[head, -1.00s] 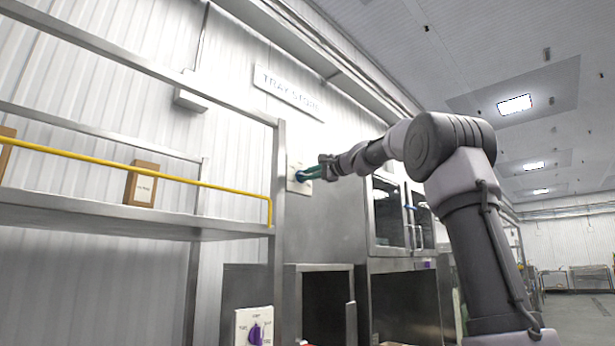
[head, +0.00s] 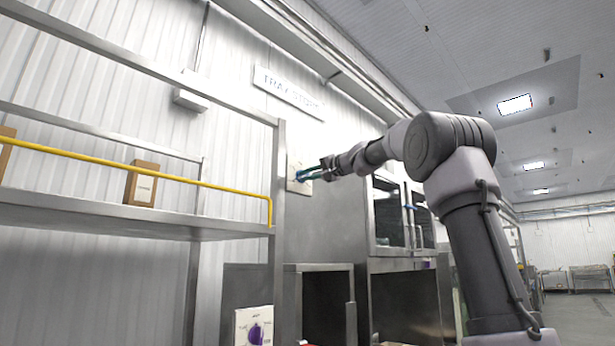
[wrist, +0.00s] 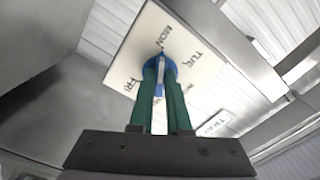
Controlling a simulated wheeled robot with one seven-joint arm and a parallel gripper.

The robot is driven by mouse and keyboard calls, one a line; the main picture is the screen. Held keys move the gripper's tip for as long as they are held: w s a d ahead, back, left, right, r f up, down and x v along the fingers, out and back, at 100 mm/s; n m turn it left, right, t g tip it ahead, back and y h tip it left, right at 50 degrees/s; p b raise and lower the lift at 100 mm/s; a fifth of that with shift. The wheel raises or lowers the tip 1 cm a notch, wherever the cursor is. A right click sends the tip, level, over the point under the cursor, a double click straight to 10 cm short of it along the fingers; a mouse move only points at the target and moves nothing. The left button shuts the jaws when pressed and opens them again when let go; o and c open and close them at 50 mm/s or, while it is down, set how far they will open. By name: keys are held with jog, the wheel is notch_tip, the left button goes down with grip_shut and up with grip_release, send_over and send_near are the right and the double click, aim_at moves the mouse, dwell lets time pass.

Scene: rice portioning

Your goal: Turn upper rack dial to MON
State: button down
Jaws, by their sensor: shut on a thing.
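The upper rack dial (wrist: 157,64) is a blue knob with a pale pointer stripe on a white plate (wrist: 128,55). In the wrist view, MON is printed at the plate's top, TUE at the right and FRI at the left; other marks are hidden or blurred. The stripe points up, close to MON. My gripper (wrist: 160,70) has green fingers shut on the knob, one on each side. In the head view, my gripper (head: 305,175) meets the blue dial (head: 296,178) on the upper part of the steel rack; the lettering there is too small to read.
A lower dial with a purple knob (head: 255,334) sits on a white plate at the bottom. A shelf with a yellow rail (head: 150,172) and a brown box (head: 141,184) stands at left. Glass-door cabinets (head: 390,215) are right of the rack.

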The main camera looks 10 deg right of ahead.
jog(key=shift+f, duration=0.1)
dwell(0.3)
jog(key=c, duration=0.9)
grip_release()
jog(key=v, duration=1)
jog(key=shift+s+d, duration=0.25)
jog(key=shift+s, duration=0.05)
jog(key=s+a+f+g+h, duration=0.2)
jog(key=s+f, duration=0.6)
jog(key=f, duration=0.2)
jog(key=s+a+f+g+h, duration=0.2)
jog(key=s+f+g, duration=0.1)
jog(key=s+f, duration=0.65)
jog(key=s+d+f+h, duration=0.1)
jog(key=s+f, duration=0.3)
jog(key=f, duration=0.3)
jog(key=s+d+f+g+h, duration=0.1)
jog(key=s+f+h, duration=0.1)
jog(key=s+f, duration=0.3)
jog(key=s+d+f+g+h, duration=0.1)
jog(key=s+f, duration=0.4)
jog(key=f, duration=0.4)
jog(key=shift+d+n+h, duration=0.15)
jog(key=shift+n+h, duration=0.15)
